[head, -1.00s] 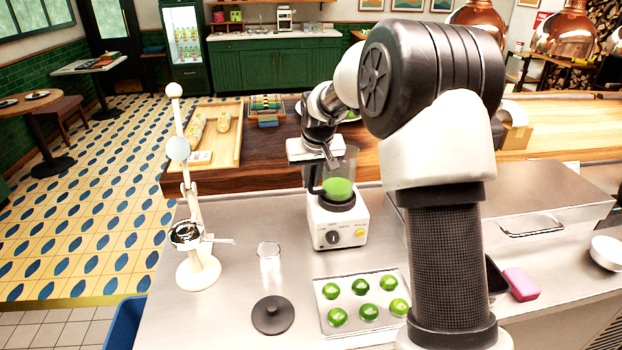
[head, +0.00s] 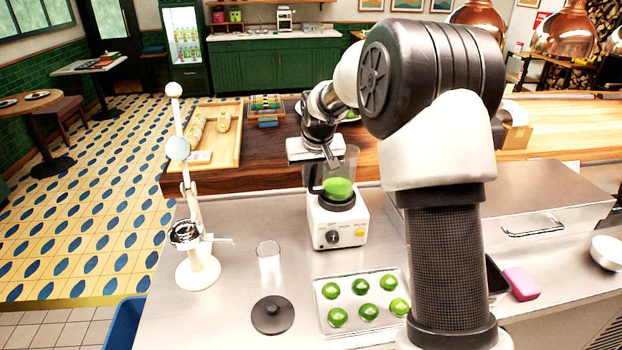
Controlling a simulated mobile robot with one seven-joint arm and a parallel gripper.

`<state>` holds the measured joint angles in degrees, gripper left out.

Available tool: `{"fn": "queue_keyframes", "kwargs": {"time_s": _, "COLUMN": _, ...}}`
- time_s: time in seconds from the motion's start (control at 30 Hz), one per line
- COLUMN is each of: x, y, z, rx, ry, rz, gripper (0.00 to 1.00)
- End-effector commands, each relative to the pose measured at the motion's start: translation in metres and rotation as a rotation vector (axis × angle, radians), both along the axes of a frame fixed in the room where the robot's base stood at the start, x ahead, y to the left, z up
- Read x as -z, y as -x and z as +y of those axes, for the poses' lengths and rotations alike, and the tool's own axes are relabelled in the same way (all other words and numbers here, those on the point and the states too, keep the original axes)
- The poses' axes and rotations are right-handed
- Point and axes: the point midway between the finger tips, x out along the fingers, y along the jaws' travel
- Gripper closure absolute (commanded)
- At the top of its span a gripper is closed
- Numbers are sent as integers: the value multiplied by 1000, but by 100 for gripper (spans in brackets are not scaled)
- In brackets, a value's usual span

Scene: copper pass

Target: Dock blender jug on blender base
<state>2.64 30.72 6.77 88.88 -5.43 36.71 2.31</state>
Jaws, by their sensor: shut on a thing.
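The blender jug (head: 347,168) is clear with a dark handle and has green contents in its lower part. It stands upright on top of the blender base (head: 337,226), a white block with a dark collar, a dark knob and a yellow button. From this view I cannot tell whether the jug is fully seated in the collar. My gripper (head: 322,172) is at the jug's left side, shut on its handle. The fingertips are partly hidden by the gripper body and the handle.
A clear glass (head: 268,262), a black round lid (head: 273,314) and a tray of green limes (head: 346,317) stand in front of the base. A white citrus press (head: 197,270) is at the left. A steel lidded container (head: 525,205) is at the right. Bare counter lies left of the base.

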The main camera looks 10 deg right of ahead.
Motion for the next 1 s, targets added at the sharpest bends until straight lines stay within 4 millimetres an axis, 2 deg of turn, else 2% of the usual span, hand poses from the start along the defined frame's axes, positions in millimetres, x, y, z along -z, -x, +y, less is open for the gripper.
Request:
{"fn": "queue_keyframes", "kwargs": {"time_s": 0.73, "x": 11, "y": -1, "z": 0, "rx": -1, "ry": 0, "rz": -4, "gripper": 100}}
{"fn": "queue_keyframes", "kwargs": {"time_s": 0.77, "x": 11, "y": -1, "z": 0, "rx": -1, "ry": 0, "rz": -4, "gripper": 87}}
{"fn": "queue_keyframes", "kwargs": {"time_s": 0.8, "x": 10, "y": -1, "z": 0, "rx": -1, "ry": 0, "rz": -4, "gripper": 81}}
{"fn": "queue_keyframes", "kwargs": {"time_s": 1.0, "x": 11, "y": 0, "z": 0, "rx": 0, "ry": 0, "rz": -2, "gripper": 81}}
